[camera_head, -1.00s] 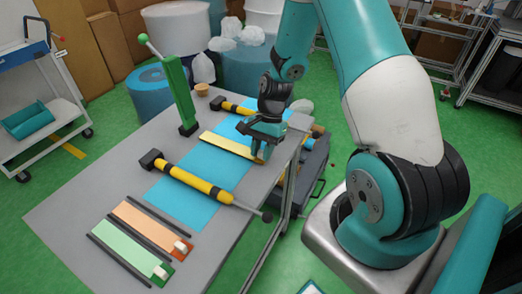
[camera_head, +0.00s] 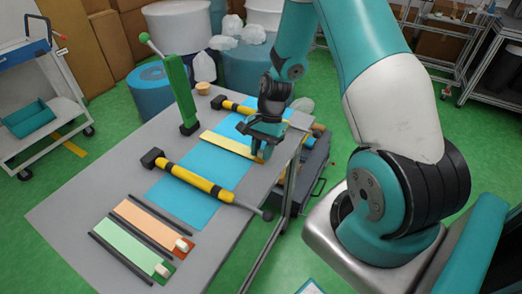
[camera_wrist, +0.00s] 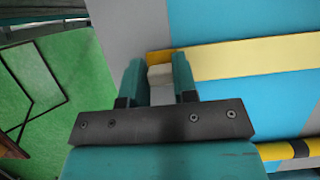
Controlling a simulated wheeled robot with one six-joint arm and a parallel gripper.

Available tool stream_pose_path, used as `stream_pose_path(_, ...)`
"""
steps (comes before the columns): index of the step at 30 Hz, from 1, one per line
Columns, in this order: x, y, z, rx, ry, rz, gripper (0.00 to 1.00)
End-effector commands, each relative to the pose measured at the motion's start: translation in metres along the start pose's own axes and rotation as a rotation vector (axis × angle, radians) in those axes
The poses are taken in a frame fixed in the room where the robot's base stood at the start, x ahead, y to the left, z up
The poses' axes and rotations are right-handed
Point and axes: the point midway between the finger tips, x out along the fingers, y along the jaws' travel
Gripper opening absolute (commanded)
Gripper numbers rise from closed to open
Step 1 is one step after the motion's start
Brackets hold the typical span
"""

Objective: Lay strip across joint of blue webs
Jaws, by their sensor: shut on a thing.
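My gripper (camera_head: 264,146) is shut on the white tab (camera_wrist: 161,74) at the near end of a yellow strip (camera_head: 226,143). The strip reaches left from the gripper, across the blue webs (camera_head: 188,200), between the two yellow-and-black rollers. In the wrist view the strip (camera_wrist: 250,57) runs right from the fingers, with blue above and below it. I cannot tell whether it touches the webs or hovers just over them. The joint between the webs is hidden or not clear.
A yellow-and-black roller (camera_head: 205,185) lies in front of the strip, and another (camera_head: 235,108) behind it. A green post (camera_head: 184,98) stands on the grey table (camera_head: 90,195). An orange strip (camera_head: 145,221) and a pale green strip (camera_head: 125,243) lie front left, between dark rails.

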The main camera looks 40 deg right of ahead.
Motion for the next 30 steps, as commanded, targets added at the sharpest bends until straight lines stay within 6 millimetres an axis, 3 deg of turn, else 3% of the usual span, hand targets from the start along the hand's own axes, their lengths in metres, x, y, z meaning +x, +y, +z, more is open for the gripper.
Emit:
stream_pose_path(12, 0.004, 0.0, -0.002, 0.0, 0.0, 0.0, 0.04)
stream_pose_path(13, 0.004, 0.0, -0.002, 0.0, 0.0, 0.0, 0.29)
stream_pose_path(17, 0.004, 0.0, -0.002, 0.0, 0.0, 0.0, 0.56)
stream_pose_path(26, 0.002, 0.0, -0.002, 0.0, 0.001, -0.001, 0.56)
stream_pose_path(30, -0.012, -0.001, -0.003, 0.0, 0.003, -0.004, 0.56)
